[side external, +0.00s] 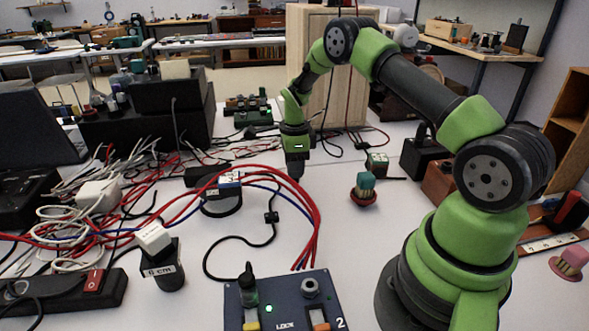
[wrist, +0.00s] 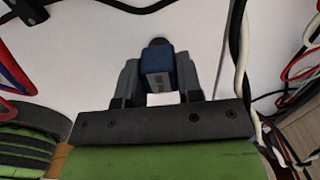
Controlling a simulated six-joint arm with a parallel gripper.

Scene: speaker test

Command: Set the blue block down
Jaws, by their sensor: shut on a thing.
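In the wrist view the blue block (wrist: 157,62) sits between the two dark fingers of my gripper (wrist: 157,78), which is shut on it. A small pale patch shows on the block's near side. Pale table surface shows around it, and a dark rounded thing peeks out just beyond its far end. In the side view my gripper (side external: 296,168) points down over the middle of the white table (side external: 340,235). I cannot make out the held block there, nor tell whether it touches the table.
Red and blue cables (side external: 285,185) arch close by my gripper. A teal block on a red base (side external: 364,190) stands to the right. A white block on a black "6 cm" stand (side external: 165,270) and a control box (side external: 283,303) are nearer the camera. A wooden cabinet (side external: 340,85) stands behind.

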